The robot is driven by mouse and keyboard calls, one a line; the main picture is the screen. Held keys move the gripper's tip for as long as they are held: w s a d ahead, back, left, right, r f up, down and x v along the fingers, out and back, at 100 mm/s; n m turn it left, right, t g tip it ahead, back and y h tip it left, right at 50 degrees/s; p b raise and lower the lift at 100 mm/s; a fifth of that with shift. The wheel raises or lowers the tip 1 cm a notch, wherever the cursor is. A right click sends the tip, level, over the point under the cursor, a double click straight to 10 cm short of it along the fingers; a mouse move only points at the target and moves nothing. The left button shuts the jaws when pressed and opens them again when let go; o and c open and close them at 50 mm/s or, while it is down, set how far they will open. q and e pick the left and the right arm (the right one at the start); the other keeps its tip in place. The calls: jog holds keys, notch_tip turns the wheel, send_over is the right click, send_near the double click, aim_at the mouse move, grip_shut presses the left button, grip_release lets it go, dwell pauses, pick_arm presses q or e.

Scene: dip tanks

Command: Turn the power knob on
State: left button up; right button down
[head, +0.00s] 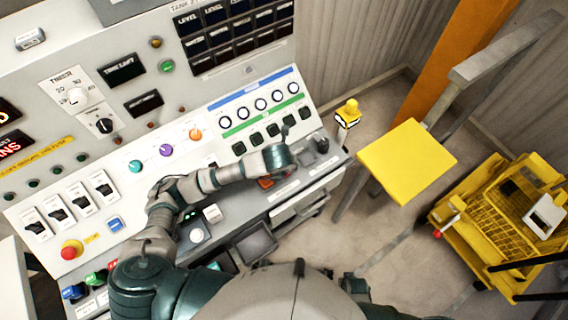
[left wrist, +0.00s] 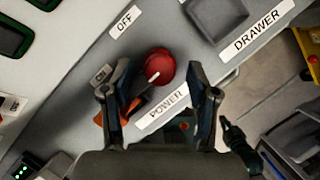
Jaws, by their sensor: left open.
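In the head view, my left gripper (head: 279,158) is over the console's front ledge and hides most of the knob.
An orange part (left wrist: 135,105) lies beside the left finger. The "DRAWER" label (left wrist: 257,31) is to the right. A red emergency button (head: 71,250) is at the console's left. A yellow stool (head: 407,160) and a yellow cart (head: 500,215) stand to the right.

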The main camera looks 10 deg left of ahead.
pick_arm(q)
jog(key=v, duration=1)
jog(key=shift+r, duration=0.4)
jog(key=shift+s, duration=0.1)
